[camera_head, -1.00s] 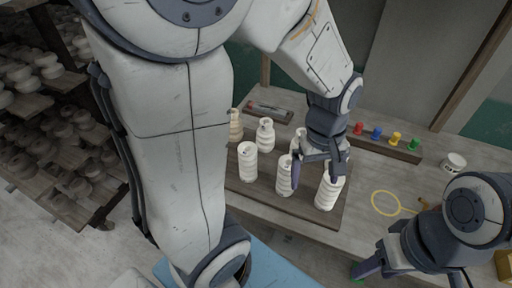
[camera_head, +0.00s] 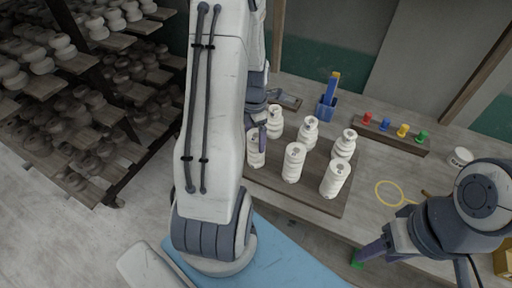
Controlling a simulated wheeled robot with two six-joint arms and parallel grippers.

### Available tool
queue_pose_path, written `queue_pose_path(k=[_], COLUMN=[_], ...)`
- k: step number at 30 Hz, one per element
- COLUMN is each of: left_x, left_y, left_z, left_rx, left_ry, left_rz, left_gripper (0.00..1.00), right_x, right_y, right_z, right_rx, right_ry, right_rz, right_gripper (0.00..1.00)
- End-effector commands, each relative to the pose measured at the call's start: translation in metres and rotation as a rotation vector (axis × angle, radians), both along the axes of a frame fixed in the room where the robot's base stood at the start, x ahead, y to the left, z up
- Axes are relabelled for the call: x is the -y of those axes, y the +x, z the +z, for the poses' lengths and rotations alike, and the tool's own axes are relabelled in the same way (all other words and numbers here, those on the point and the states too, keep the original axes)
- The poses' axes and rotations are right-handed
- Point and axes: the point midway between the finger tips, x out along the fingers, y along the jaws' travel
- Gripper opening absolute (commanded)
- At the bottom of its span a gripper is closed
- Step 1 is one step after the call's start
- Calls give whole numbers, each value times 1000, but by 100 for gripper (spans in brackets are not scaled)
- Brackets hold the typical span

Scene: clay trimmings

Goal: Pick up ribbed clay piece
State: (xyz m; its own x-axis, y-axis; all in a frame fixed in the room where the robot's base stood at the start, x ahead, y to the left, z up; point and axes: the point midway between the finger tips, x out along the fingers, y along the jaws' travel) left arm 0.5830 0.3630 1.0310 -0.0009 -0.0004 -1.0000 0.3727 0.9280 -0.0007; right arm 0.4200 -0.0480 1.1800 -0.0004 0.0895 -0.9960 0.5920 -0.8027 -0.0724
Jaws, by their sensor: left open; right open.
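Several pale clay pieces stand upright in two rows on a brown board (camera_head: 310,202). The front row has a left piece (camera_head: 256,150), a middle piece (camera_head: 294,165) and a right piece (camera_head: 335,180). The back row has a left piece (camera_head: 275,124), a middle piece (camera_head: 309,131) and a right piece (camera_head: 345,145). Most show ridges; I cannot tell which is the ribbed one. My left gripper (camera_head: 262,124) is over the board's left side, close to the two left pieces, partly hidden by my arm. My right gripper (camera_head: 362,256) is open and empty at the table's front edge.
A blue holder (camera_head: 326,110) and a tool tray (camera_head: 286,99) stand behind the board. A rack with coloured pegs (camera_head: 385,126) lies at back right. A yellow ring (camera_head: 390,193) and a white pot (camera_head: 460,157) are to the right. Shelves of pottery (camera_head: 75,110) fill the left.

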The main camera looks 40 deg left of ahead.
Motion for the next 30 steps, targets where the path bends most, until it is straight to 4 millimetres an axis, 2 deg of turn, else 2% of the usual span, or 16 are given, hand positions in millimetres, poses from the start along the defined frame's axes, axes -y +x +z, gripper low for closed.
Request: queue_pose_path(k=[5,9,13,23,26,30], left_x=[4,7,7,6,6,6], left_y=[-1,-1,-1,0,0,0], left_z=[-13,-31,-47,-54,-54,-54], left_rx=[-4,-6,-3,1,1,1], left_ry=[-3,-3,-2,1,1,1], left_rz=[-2,-2,-2,-2,-2,-2], left_gripper=[100,100,100,100,66,12], right_x=[0,0,0,0,0,0], right_y=[0,0,0,0,0,0], right_z=[9,19,21,21,21,21], right_rx=[0,0,0,0,0,0], right_ry=[0,0,0,0,0,0], right_rz=[0,2,2,3,3,3], right_gripper=[54,54,54,54,54,54])
